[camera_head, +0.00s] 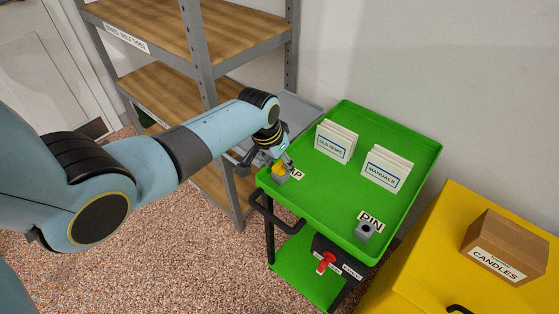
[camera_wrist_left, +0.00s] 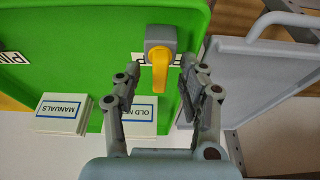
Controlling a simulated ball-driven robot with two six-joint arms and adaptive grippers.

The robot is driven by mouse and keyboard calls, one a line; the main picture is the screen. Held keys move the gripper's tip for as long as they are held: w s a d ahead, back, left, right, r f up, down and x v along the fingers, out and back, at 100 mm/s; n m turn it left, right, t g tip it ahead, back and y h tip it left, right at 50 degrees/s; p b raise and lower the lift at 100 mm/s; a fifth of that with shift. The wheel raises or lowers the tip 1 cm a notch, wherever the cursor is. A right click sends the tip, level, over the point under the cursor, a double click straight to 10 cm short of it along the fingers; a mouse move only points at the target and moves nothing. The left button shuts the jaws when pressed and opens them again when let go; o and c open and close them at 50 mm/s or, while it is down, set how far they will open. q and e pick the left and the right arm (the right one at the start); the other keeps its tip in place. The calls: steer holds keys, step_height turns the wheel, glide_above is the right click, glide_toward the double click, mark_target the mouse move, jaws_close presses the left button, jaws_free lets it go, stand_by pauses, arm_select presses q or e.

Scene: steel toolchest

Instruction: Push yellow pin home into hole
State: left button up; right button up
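The yellow pin (camera_head: 279,168) stands in the grey block (camera_head: 279,178) at the near left corner of the green cart top. In the left wrist view, the yellow pin (camera_wrist_left: 160,70) sticks out of the grey block (camera_wrist_left: 160,36) toward me. My left gripper (camera_head: 284,161) is just above the pin. In the wrist view, the left gripper (camera_wrist_left: 160,68) is open, with one finger on each side of the pin and gaps between. The hole under the pin is hidden. My right gripper is not in view.
The green cart top (camera_head: 340,194) has a raised rim and bare middle. Card stacks OLD NEWS (camera_head: 336,142) and MANUALS (camera_head: 387,169) stand toward its back. A steel shelf (camera_head: 207,60) is behind left. A yellow chest (camera_head: 445,262) with a CANDLES box (camera_head: 505,245) is right.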

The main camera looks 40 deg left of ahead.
arm_select(q)
steer(key=v, duration=1.2)
stand_by(0.7)
steer(key=s+d+r, duration=0.1)
steer(key=s+r, duration=0.2)
steer(key=s, duration=0.4)
steer(key=s+d+r+y, duration=0.1)
steer(key=s+r, duration=0.1)
steer(key=s, duration=0.6)
steer(key=s+d+r, duration=0.2)
steer(key=s+r, duration=0.1)
steer(key=s, duration=0.4)
step_height(320, 180, down, 33)
steer(key=s+a+g+b, duration=0.1)
steer(key=s+a+b, duration=0.15)
steer(key=b, duration=0.45)
steer(key=s+a+f+g+b, duration=0.1)
steer(key=s+f+b, duration=0.4)
steer(key=s+f, duration=1.3)
step_height(320, 180, down, 3)
steer(key=shift+a+f+n, duration=0.1)
steer(key=shift+a+n, duration=0.15)
steer(key=shift+n, duration=0.05)
